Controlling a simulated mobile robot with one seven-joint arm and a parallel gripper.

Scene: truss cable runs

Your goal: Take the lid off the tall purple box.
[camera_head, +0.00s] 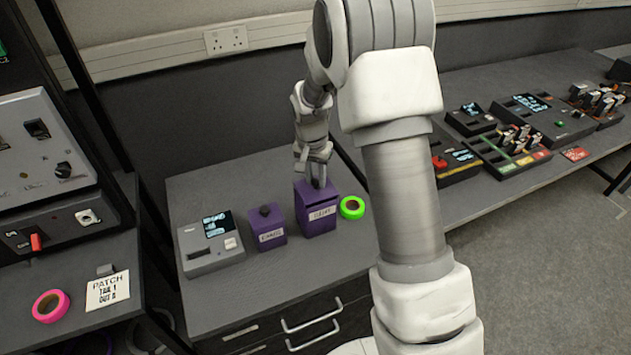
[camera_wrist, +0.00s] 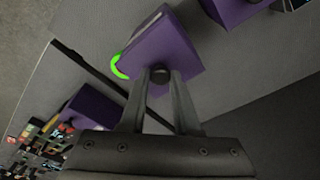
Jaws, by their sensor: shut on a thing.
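The tall purple box (camera_head: 319,222) stands on the grey desk with a pale label on its front. Its purple lid (camera_wrist: 172,50) fills the upper middle of the wrist view and has a small dark knob (camera_wrist: 159,75) at its centre. My gripper (camera_head: 317,184) points down from above, its fingers on either side of the knob and shut on it. It also shows in the wrist view (camera_wrist: 160,78). The lid appears to sit on the box; I cannot tell if there is a gap under it. My fingers partly hide the knob in the head view.
A shorter purple box (camera_head: 268,236) with a dark knob stands close to the left. A green tape roll (camera_head: 352,207) lies close to the right. A grey device (camera_head: 209,245) with a display stands farther left. The desk front is clear.

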